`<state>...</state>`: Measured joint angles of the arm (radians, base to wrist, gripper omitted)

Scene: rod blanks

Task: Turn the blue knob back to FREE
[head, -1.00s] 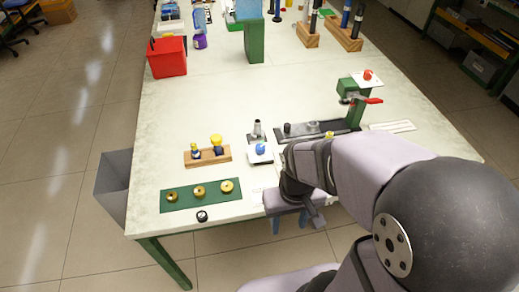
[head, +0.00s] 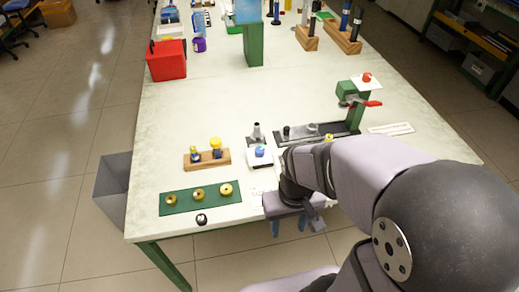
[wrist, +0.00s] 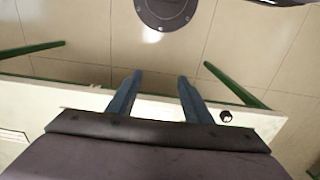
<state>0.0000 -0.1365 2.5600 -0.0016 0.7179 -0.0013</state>
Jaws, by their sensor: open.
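The blue knob (head: 260,151) sits on top of a small white block (head: 259,161) near the front middle of the table in the head view. Its pointer and any FREE marking are too small to read. My gripper (head: 289,229) is at the table's front edge, nearer to me than the knob and slightly right of it. Its two blue fingers are apart, with nothing between them. In the wrist view my gripper (wrist: 160,77) shows the same open fingers over the table edge and floor; the knob is not in that view.
A wooden holder (head: 207,162) with yellow-topped pieces stands left of the knob. A green mat (head: 180,204) with brass rings lies front left. A dark fixture (head: 318,133) with a green post (head: 355,112) and red lever stands behind right. The table's middle is clear.

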